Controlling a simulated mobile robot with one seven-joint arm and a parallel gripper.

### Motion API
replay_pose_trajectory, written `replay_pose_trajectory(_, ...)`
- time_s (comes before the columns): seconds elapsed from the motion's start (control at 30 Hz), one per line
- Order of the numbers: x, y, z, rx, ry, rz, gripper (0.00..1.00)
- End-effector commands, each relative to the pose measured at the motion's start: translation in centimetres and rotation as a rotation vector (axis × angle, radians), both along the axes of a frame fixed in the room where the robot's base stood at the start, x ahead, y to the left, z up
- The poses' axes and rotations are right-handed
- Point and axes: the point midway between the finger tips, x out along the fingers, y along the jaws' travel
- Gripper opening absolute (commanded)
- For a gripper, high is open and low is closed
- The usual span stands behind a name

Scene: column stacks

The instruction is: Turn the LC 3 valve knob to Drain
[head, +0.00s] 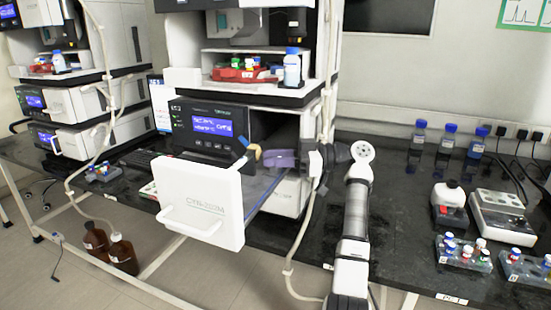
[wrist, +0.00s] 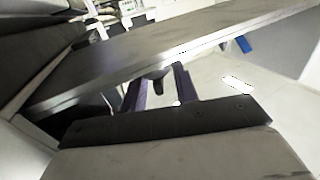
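An instrument stack stands in the middle of the head view, with a lit display unit (head: 212,127) and a white front panel (head: 200,200) with a handle, pulled out. A small tan and blue part (head: 250,154), possibly the valve knob, sits by the display unit's lower right corner. My gripper (head: 272,159) reaches in from the right, just right of this part. In the wrist view my purple fingers (wrist: 160,90) are apart, with a small dark piece (wrist: 156,73) showing between their tips; I cannot tell what it is. No LC 3 label or Drain mark is readable.
A second stack (head: 90,105) stands at left. A red tray of bottles (head: 243,74) is above the display unit. Blue-capped bottles (head: 448,138) and vial racks (head: 463,254) are on the right of the black bench (head: 405,215). A pale tube (head: 303,235) hangs near my arm.

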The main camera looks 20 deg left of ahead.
Motion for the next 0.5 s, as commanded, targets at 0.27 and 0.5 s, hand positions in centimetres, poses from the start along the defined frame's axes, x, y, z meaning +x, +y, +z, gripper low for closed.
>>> replay_pose_trajectory(0.27,0.7,-1.7,0.0,0.001,0.0,-0.003,0.3)
replay_pose_trajectory(0.5,2.7,-6.9,0.0,0.001,0.0,-0.004,0.3)
